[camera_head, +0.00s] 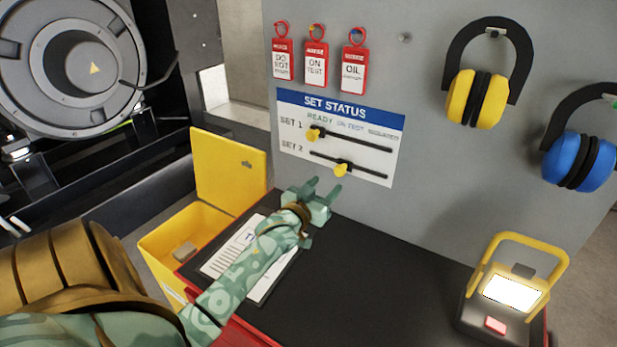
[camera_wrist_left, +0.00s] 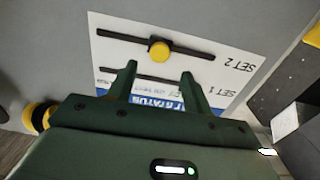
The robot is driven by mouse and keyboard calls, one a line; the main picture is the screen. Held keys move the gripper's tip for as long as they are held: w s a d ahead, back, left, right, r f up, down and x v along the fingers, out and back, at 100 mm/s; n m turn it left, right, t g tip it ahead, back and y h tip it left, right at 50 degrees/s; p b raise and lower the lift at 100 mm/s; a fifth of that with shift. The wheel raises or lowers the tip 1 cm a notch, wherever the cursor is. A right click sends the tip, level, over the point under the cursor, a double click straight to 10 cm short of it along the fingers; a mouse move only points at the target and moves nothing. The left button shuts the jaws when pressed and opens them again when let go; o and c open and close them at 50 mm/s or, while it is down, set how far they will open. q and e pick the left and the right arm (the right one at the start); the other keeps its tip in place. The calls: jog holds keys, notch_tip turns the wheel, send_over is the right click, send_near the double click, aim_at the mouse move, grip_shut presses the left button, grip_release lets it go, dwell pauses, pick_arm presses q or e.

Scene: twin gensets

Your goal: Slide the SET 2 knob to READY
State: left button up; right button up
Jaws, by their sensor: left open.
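The SET STATUS board (camera_head: 335,106) is on the grey wall panel, with READY, ON TEST and a third, unreadable label. The yellow SET 2 knob (camera_head: 341,170) sits near the middle of the lower rail (camera_head: 371,174), roughly below ON TEST. My left gripper (camera_head: 324,185) is open and empty just below the knob, apart from it. In the left wrist view the board is upside down. The SET 2 knob (camera_wrist_left: 159,50) shows beyond the gap between the open fingertips (camera_wrist_left: 158,70). My right gripper is not in view.
The yellow SET 1 knob (camera_head: 313,134) is at the left of the upper rail. Red tags (camera_head: 315,68) hang above the board, ear defenders (camera_head: 476,99) to the right. A paper sheet (camera_head: 226,260) and a lit lamp (camera_head: 510,292) are on the black bench top (camera_head: 370,280), clear between them.

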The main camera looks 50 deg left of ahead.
pick_arm(q)
jog(key=v, duration=0.7)
jog(key=shift+s+p, duration=0.2)
jog(key=shift+p, duration=0.2)
jog(key=shift+f, duration=0.1)
